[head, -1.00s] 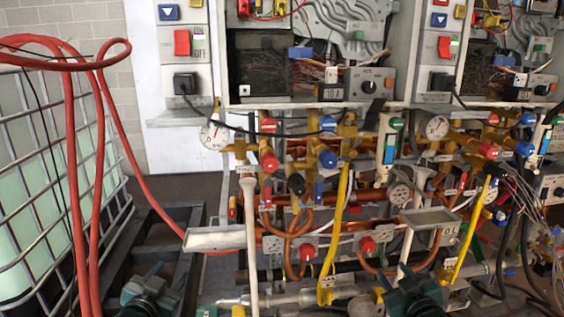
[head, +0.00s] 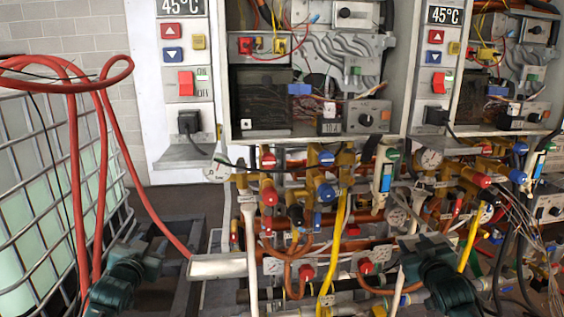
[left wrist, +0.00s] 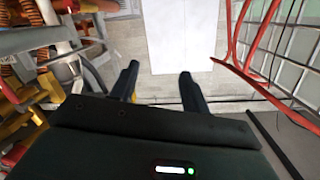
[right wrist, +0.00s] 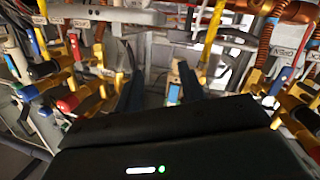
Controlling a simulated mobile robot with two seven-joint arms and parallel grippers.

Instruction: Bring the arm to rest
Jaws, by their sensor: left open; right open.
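My left gripper (head: 150,246) shows low at the left of the head view, in front of the dark metal frame. In the left wrist view its two black fingers (left wrist: 158,88) stand apart with nothing between them, facing a white panel and a block wall. My right gripper (head: 418,243) shows low at the right of the head view, in front of the pipework. In the right wrist view its fingers (right wrist: 160,82) stand apart, with pipes and valves beyond. I cannot tell whether the right fingers touch any pipe.
Heater cabinets (head: 317,138) stand above dense copper pipes and valves, including a yellow pipe (head: 336,240). A red hose (head: 72,150) hangs at left before a caged tank (head: 25,200). A grey tray-like ledge (head: 218,266) juts out between the grippers.

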